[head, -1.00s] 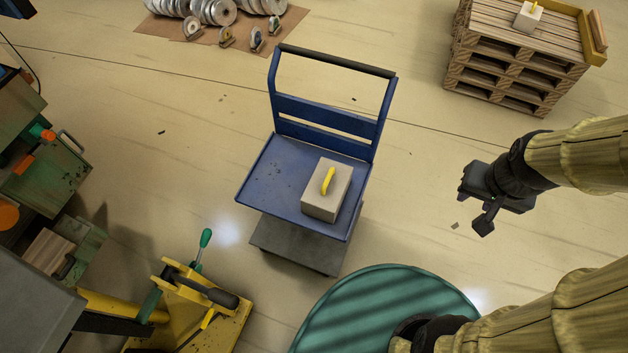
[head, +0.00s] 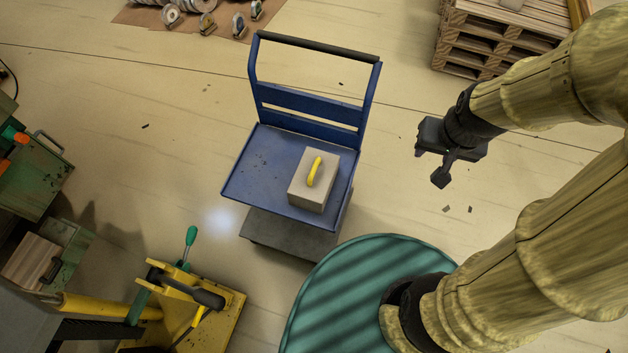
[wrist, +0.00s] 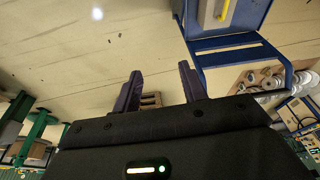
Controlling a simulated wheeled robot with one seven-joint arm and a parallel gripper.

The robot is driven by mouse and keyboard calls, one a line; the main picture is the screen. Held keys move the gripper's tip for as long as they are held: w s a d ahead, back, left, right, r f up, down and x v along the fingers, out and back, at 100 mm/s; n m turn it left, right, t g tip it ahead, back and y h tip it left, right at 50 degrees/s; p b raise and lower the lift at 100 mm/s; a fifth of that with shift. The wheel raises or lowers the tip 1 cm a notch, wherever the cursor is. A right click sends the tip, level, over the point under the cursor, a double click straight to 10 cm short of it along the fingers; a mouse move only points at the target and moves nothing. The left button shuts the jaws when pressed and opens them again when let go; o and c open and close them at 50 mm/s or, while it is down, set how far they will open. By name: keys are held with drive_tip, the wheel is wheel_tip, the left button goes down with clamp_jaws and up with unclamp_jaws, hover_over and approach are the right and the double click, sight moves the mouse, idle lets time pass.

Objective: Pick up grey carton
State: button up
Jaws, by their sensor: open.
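The grey carton (head: 314,181) is a box with a yellow handle on top. It sits on the right part of the blue trolley's flat deck (head: 262,168). In the wrist view the carton (wrist: 209,14) shows partly at the top edge, cut off by the frame. My gripper (head: 438,170) is in the air to the right of the trolley, apart from the carton. In the wrist view its two dark fingers (wrist: 161,90) stand apart with nothing between them but a distant pallet and floor.
The trolley's upright push handle (head: 318,46) rises behind the deck. A pallet stack (head: 490,45) stands at the upper right. A yellow pallet jack or stand (head: 212,318) is at lower left, near green cabinets (head: 30,175). Floor between trolley and gripper is clear.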

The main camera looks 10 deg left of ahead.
drive_tip(key=w+a+f+t+y+b, duration=0.15)
drive_tip(key=w+a+f+b, duration=0.35)
drive_tip(key=a+f+b, duration=0.55)
drive_tip(key=m+t+h+b, duration=0.2)
drive_tip(key=t+b, duration=0.5)
drive_tip(key=b, duration=0.7)
approach(314, 170)
drive_tip(key=s+r, duration=0.1)
drive_tip(key=r, duration=0.1)
drive_tip(key=s+a+f+n+t+h+b, duration=0.1)
drive_tip(key=s+f+t+b, duration=0.3)
drive_tip(key=s+t+b, duration=0.1)
drive_tip(key=shift+s+a+f+b, duration=0.15)
drive_tip(key=shift+s+f+b, duration=0.3)
drive_tip(key=shift+s, duration=0.45)
drive_tip(key=w, duration=0.4)
drive_tip(key=w+f, duration=0.1)
drive_tip(key=w, duration=0.3)
drive_tip(key=w+d, duration=0.1)
drive_tip(key=w, duration=0.3)
drive_tip(key=shift+f+b, duration=0.4)
